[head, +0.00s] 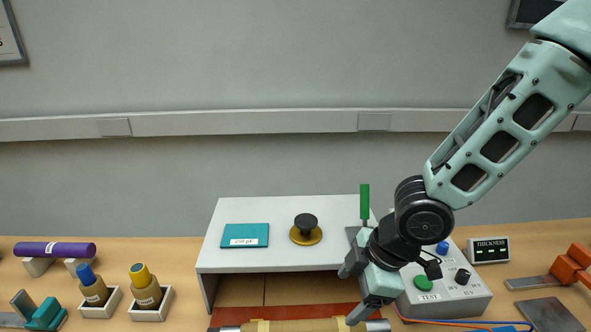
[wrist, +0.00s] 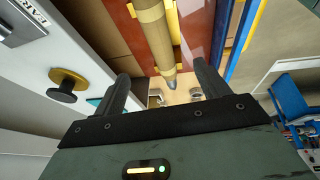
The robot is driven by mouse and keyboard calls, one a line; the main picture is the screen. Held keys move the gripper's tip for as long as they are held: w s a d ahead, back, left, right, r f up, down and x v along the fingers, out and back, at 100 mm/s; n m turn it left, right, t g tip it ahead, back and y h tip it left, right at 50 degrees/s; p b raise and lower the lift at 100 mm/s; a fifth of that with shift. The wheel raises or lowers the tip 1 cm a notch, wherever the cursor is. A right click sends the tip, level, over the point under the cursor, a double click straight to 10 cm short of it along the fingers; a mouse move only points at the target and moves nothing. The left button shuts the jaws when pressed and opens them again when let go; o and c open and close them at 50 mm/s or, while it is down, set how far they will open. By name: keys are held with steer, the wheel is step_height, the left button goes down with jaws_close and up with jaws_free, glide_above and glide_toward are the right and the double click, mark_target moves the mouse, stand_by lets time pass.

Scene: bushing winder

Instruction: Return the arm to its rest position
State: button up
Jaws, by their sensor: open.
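My gripper (head: 350,294) hangs at the right front of the white bench housing (head: 280,205), its jaws pointing left and down. In the wrist view its two fingers (wrist: 165,88) stand wide apart with nothing held between them. My arm reaches in from the upper right. A tan wound roll (head: 300,326) lies below and left of the gripper, on a red-brown surface (head: 230,317). In the wrist view the roll (wrist: 152,30) shows beyond the fingers, apart from them. The roll's lower part is cut off in the head view.
A control box (head: 455,293) with a green button stands close right of my gripper. A green-handled tool (head: 364,202) stands upright behind it. A black knob on a brass base (head: 306,230) and a teal block (head: 245,235) sit on the housing. A thickness display (head: 488,250) stands farther right. Space above is clear.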

steer(key=s+f+m+g+h+b, duration=0.1)
steer(key=s+m+h+b, duration=0.2)
steer(key=s+m+b, duration=0.6)
steer(key=s+d+b, duration=0.1)
steer(key=s, duration=0.5)
steer(key=shift+f+m+g, duration=0.15)
steer(key=shift+m+g, duration=0.15)
steer(key=shift+w, duration=0.1)
